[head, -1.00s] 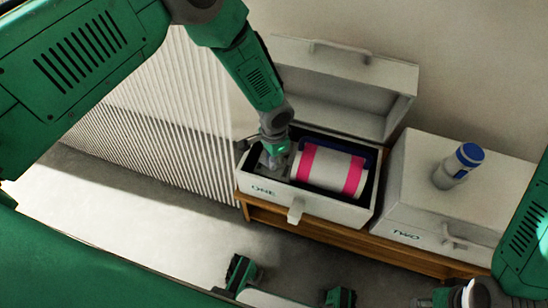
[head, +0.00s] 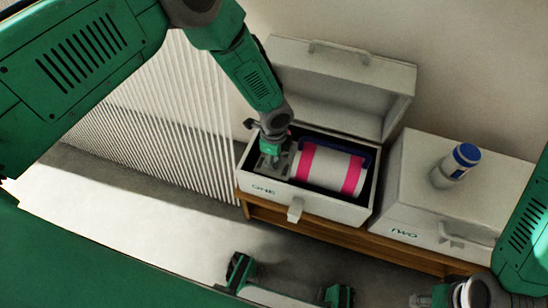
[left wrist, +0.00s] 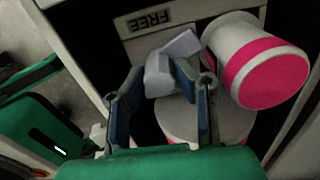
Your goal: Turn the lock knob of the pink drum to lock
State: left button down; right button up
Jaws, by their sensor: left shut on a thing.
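The pink drum (head: 329,171), a white cylinder with two pink bands, lies on its side in the open white box ONE (head: 325,209). A white cylinder with a pink band and pink end (left wrist: 262,68) shows at the right in the left wrist view. My left gripper (head: 271,162) reaches down into the box's left part, beside the drum. In the left wrist view its fingers are shut on a pale grey lock knob (left wrist: 172,62). A label FREE (left wrist: 150,20) sits just past the knob. The knob's base is partly hidden by my fingers.
The box's lid (head: 335,80) stands open behind it. A closed white box TWO (head: 415,195) is at the right, with a blue-capped bottle (head: 455,165) on top. Both stand on a wooden bench (head: 335,238). A ribbed white panel (head: 165,100) is at the left.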

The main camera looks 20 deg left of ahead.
pick_arm(q)
jog(key=m, duration=0.4)
jog(key=shift+m, duration=0.3)
dwell(0.3)
jog(key=c, duration=1.3)
grip_release()
jog(key=shift+r, duration=0.15)
notch_tip(320, 180, up, 12)
jog(key=shift+f, duration=0.2)
